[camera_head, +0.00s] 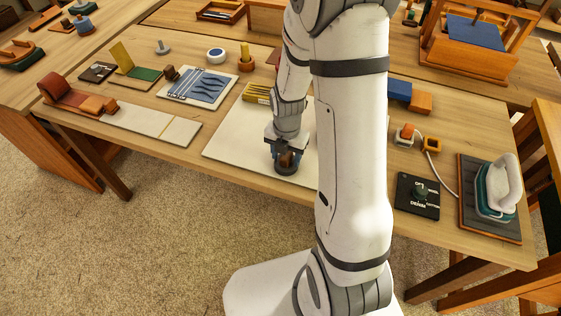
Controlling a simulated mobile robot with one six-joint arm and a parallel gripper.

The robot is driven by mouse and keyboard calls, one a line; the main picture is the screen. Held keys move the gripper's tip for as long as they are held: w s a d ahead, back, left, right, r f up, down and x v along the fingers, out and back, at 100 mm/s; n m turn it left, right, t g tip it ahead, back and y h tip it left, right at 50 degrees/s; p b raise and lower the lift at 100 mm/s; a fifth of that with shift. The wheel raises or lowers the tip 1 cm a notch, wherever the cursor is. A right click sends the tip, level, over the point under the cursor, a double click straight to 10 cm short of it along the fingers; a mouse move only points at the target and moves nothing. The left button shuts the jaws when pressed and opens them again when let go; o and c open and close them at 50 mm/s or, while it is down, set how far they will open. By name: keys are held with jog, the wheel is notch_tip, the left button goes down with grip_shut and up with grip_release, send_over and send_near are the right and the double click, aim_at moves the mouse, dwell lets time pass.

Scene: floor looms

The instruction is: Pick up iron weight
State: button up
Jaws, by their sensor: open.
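A small dark round-based piece with a brown upper part, seemingly the iron weight (287,170), stands near the front edge of a large pale board (232,142) on the table. My gripper (286,158) points down over it, with its open fingers at either side of the brown upper part. The fingers partly hide the piece, and I cannot tell whether they touch it.
A clothes iron (496,190) rests on a dark pad at the right, beside a black control panel (418,195). A tray of blue tools (197,87) and a grey knobbed piece (162,48) are at left. Yellow pieces (257,93) lie behind my gripper.

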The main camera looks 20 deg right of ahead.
jog(key=shift+c, duration=0.5)
grip_shut()
